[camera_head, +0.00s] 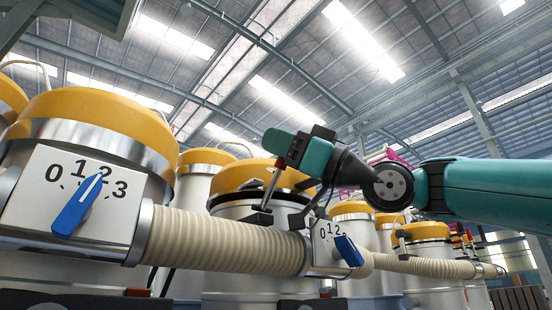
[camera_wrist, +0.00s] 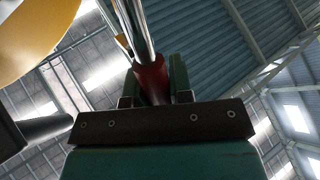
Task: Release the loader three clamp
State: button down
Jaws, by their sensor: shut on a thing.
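The clamp lever (camera_head: 271,187) rises at a tilt from the dark clamp base (camera_head: 262,216) on the front of a silver loader with a yellow lid (camera_head: 245,174). My gripper (camera_head: 284,155) is shut on the red handle at the lever's upper end. In the wrist view the dark red handle (camera_wrist: 152,82) sits between the two green fingers of my gripper (camera_wrist: 155,88), with the bright metal rod (camera_wrist: 142,28) running on beyond it. The fingers hide part of the handle. I cannot read any number on this loader.
Large dial boxes with blue knobs stand at left (camera_head: 83,200) and centre (camera_head: 335,248). A ribbed cream hose (camera_head: 225,240) runs between them. More yellow-lidded loaders (camera_head: 428,231) stand behind at right. Open air lies above my arm.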

dwell(0.4)
jog(key=c, duration=1)
grip_release()
jog(key=shift+d, duration=0.1)
jog(key=shift+s+d+f+b, duration=0.1)
jog(key=shift+d+f+b, duration=0.15)
jog(key=shift+b, duration=0.05)
jog(key=b+v, duration=1)
jog(key=v, duration=0.6)
jog(key=shift+s+d+f+b, duration=0.15)
jog(key=shift+d+f+b, duration=0.1)
jog(key=shift+b, duration=0.05)
